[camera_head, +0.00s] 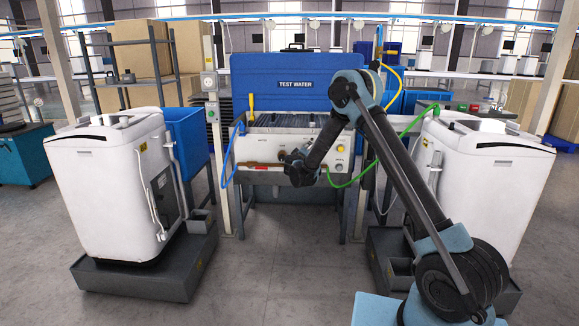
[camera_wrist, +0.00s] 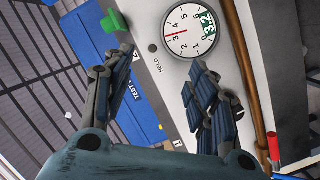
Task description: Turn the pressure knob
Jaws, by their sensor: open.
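The test station's white front panel (camera_head: 318,150) stands under a blue "TEST WATER" lid (camera_head: 295,82). My gripper (camera_head: 298,168) is right in front of the panel's middle and hides part of it. In the wrist view my gripper (camera_wrist: 165,62) is open, its two dark fingers spread over the panel (camera_wrist: 158,75) with nothing seen between them. A yellow knob (camera_head: 340,149) shows on the panel's right side.
White washing machines stand on the left (camera_head: 110,180) and right (camera_head: 485,175) on grey bases. A blue hose (camera_head: 228,160) and a green hose (camera_head: 372,162) hang beside the panel. The floor in front is clear.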

